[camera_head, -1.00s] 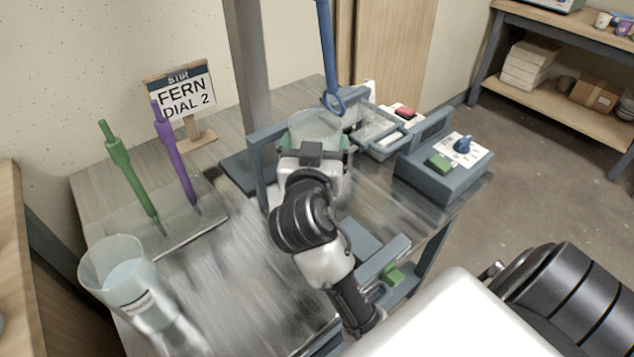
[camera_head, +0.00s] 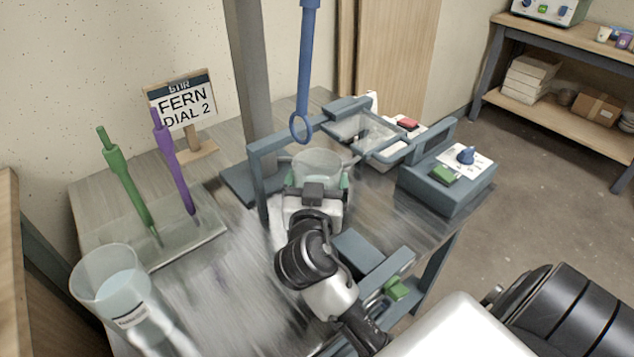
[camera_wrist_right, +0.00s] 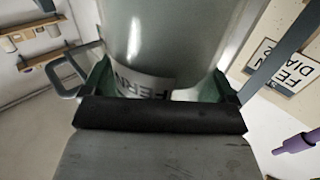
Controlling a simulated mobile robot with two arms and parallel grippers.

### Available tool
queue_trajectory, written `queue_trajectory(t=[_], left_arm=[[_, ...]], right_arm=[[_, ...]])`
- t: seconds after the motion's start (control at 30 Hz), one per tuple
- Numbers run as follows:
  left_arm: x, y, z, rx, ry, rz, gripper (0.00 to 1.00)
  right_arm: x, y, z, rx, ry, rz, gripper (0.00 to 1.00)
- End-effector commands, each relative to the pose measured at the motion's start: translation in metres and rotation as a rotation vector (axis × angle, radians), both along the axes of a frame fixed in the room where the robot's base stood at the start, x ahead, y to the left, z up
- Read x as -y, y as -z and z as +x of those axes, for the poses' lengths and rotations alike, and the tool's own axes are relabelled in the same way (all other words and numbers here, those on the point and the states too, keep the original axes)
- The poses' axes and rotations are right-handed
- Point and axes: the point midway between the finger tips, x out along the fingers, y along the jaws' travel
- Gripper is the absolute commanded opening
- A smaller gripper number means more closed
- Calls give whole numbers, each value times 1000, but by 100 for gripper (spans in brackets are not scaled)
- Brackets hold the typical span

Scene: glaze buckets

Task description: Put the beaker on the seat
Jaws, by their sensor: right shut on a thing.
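My right gripper (camera_head: 318,188) is shut on a clear glass beaker (camera_head: 317,162), held upright by its sides. The beaker also shows in the right wrist view (camera_wrist_right: 170,40), between the green finger pads, with a partly hidden "FERN" label. In the head view it is beside a blue-grey frame (camera_head: 258,185) by the grey post; the gripper hides its base, so I cannot tell whether it touches anything below. I cannot tell for certain which part is the seat. A second, labelled beaker (camera_head: 118,290) holding liquid stands at the lower left. My left gripper is not in view.
A blue rod with a ring (camera_head: 301,127) hangs close above the held beaker. A control box (camera_head: 447,185) with a blue knob is at right.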

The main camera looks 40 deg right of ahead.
Motion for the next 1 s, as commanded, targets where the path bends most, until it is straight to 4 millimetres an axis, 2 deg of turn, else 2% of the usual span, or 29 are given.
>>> queue_trajectory(t=[0.07, 0.1, 0.17, 0.5, 0.53, 0.67, 0.8, 1.0], left_arm=[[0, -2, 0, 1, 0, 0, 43], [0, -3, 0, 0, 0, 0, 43], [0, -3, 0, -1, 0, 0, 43], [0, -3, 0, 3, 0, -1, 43], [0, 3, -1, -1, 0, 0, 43], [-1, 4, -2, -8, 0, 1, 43], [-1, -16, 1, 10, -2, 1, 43], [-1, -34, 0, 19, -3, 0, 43]], right_arm=[[0, -1, 0, 6, 0, -2, 4], [0, 1, 0, 1, 0, 1, 89], [0, 0, 0, 0, 0, 0, 98], [0, -2, 0, 1, 0, -1, 100], [-2, -2, -1, -1, -1, 1, 100], [-17, 1, -20, -2, -2, 4, 100], [-38, 1, -44, -2, -2, 5, 100], [-63, 1, -74, -2, -2, 3, 100]])
